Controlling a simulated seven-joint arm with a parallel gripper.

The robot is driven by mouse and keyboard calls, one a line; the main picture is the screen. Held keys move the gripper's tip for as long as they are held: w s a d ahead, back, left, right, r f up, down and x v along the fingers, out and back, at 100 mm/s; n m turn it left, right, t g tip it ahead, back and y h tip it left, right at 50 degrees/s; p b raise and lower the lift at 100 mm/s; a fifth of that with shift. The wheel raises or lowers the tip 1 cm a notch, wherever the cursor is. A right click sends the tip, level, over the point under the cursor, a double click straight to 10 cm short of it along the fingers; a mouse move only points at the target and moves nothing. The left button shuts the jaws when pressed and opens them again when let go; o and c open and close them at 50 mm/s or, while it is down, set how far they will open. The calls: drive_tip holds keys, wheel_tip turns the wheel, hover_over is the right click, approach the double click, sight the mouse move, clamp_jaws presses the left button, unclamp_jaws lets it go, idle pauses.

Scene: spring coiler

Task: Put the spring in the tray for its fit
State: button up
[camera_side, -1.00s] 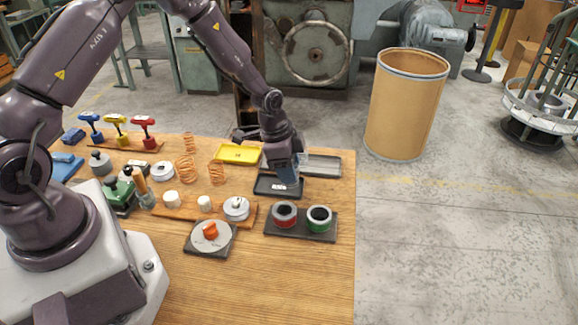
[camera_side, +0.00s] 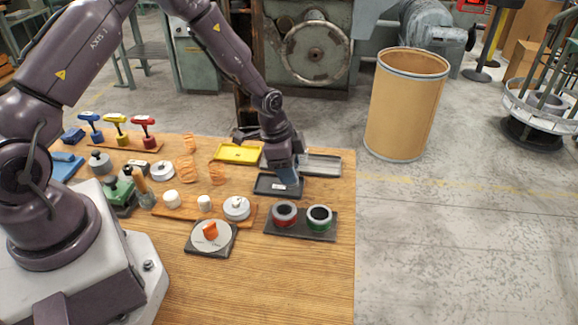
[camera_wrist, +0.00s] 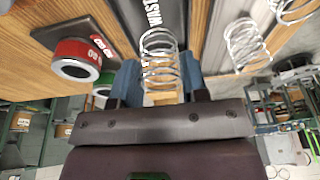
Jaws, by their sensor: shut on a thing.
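My gripper (camera_side: 289,178) is over the black tray (camera_side: 265,188) on the right part of the bench. In the wrist view, its blue fingers (camera_wrist: 158,82) are shut on a wire spring (camera_wrist: 160,48), which stands out beyond them. The held spring is hidden behind the fingers in the side view, so I cannot tell whether it touches the tray. A dark surface with white lettering (camera_wrist: 150,14) lies beyond the spring in the wrist view. A yellow tray (camera_side: 238,161) and a grey tray (camera_side: 322,172) stand behind the black one.
A dark base in front carries a red ring gauge (camera_side: 284,222) and a green one (camera_side: 319,226). A large drum (camera_side: 405,105) stands on the floor.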

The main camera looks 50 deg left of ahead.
drive_tip(key=shift+f, duration=0.7)
idle(0.5)
drive_tip(key=o, duration=1.1)
drive_tip(key=shift+o, duration=0.2)
drive_tip(key=shift+r, duration=4.5)
